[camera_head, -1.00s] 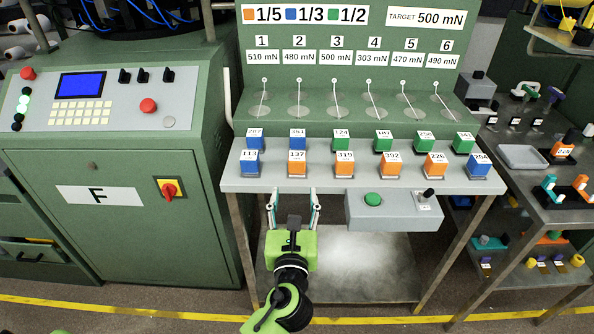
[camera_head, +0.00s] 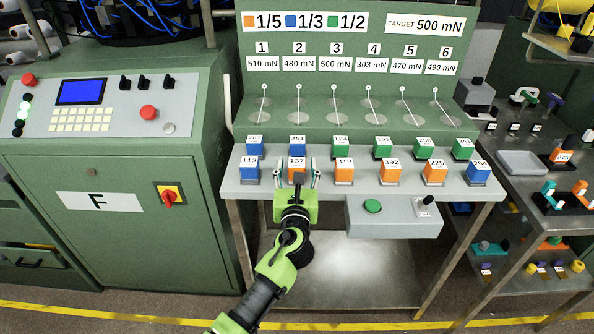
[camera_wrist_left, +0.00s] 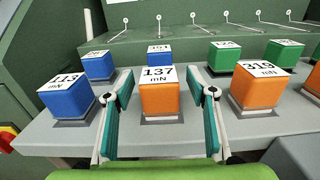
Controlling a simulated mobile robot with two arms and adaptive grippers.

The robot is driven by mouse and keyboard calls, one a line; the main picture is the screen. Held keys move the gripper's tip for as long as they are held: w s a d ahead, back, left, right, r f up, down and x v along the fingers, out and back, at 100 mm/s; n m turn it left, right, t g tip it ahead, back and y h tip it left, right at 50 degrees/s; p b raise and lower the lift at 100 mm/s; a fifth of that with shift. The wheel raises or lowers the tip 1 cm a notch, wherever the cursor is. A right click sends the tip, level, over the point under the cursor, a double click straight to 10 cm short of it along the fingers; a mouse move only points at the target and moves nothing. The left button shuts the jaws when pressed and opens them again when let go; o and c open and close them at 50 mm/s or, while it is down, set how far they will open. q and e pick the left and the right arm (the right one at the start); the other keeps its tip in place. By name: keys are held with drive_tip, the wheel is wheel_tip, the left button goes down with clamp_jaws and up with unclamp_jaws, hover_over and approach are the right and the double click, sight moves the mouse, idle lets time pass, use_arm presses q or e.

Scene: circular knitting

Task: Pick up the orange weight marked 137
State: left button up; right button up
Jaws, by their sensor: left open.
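The orange weight marked 137 (camera_head: 296,168) stands upright on the front row of the grey shelf. It also shows in the left wrist view (camera_wrist_left: 159,99), on a small metal base plate. My left gripper (camera_head: 298,177) is open in front of it. In the left wrist view the left gripper's fingers (camera_wrist_left: 161,108) lie to the left and right of the weight, with a gap on each side. The fingers are partly hidden by the gripper body in the head view. My right gripper is not in view.
The blue weight 113 (camera_wrist_left: 70,96) stands close to the left finger, and the orange weight 319 (camera_wrist_left: 259,88) close to the right one. The blue weight 351 (camera_wrist_left: 159,54) stands behind. A control box with a green button (camera_head: 373,206) sits at the shelf's front.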

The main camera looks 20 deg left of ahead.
use_arm(q)
drive_tip(key=shift+w, duration=0.1)
drive_tip(key=c, duration=1.3)
drive_tip(key=shift+r, duration=0.1)
